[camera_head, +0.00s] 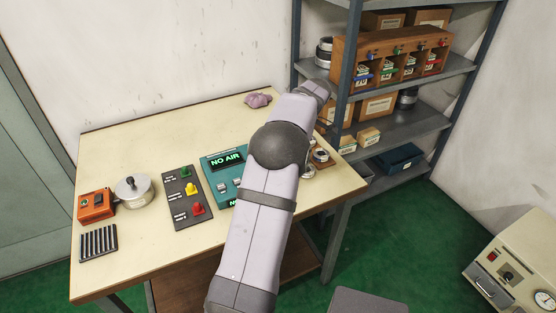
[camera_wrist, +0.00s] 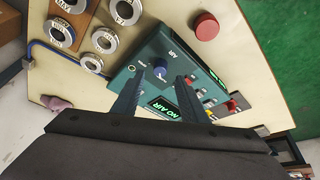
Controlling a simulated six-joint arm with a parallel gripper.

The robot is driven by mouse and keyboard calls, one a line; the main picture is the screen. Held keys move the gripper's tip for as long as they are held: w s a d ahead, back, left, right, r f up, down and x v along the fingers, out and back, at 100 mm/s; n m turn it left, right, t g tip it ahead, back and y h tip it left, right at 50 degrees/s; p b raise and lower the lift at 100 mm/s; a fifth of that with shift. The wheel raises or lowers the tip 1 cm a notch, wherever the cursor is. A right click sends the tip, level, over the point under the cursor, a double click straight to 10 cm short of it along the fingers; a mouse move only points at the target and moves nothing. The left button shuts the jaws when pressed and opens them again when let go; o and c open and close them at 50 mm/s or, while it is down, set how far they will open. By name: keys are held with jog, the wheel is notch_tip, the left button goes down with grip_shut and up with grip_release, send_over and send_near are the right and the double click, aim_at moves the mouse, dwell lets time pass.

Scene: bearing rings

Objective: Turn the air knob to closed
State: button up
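The air knob (camera_wrist: 160,68) is a small blue knob on a teal control box (camera_wrist: 198,72), beside the word AIR. Small lettering around the knob is too small to read, so I cannot tell which position it points to. The box display (camera_wrist: 162,106) reads NO AIR in green; it also shows in the head view (camera_head: 227,161). My gripper (camera_wrist: 159,77) is open, with one dark finger on each side of the knob in the wrist view. I cannot tell whether the fingers touch it. In the head view my arm hides the knob and the gripper.
A red round button (camera_wrist: 206,26) stands nearby. A dark panel with coloured switches (camera_head: 187,197), a pot (camera_head: 134,191) and an orange device (camera_head: 96,205) are to the left. A shelf (camera_head: 410,125) stands behind right.

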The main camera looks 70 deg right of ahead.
jog(key=shift+v, duration=1.05)
jog(key=w+a+r+g+y+p, duration=0.1)
jog(key=w+a+p, duration=0.1)
jog(key=w+a, duration=1)
jog(key=w+a+r+g+y+p, duration=0.1)
jog(key=w+a+p, duration=0.1)
jog(key=w+a, duration=0.95)
jog(key=s+a+n+g+p, duration=0.1)
jog(key=s+a+g+p, duration=0.1)
jog(key=a, duration=1.5)
jog(key=s+a+p, duration=0.1)
jog(key=s+a, duration=0.4)
jog(key=a, duration=0.2)
jog(key=s+a+f+n+p, duration=0.1)
jog(key=s+a, duration=0.3)
jog(key=a, duration=0.3)
jog(key=shift+s+a+f+h+p, duration=0.2)
jog(key=shift+s+a+h+p, duration=0.1)
jog(key=shift+s+h, duration=0.1)
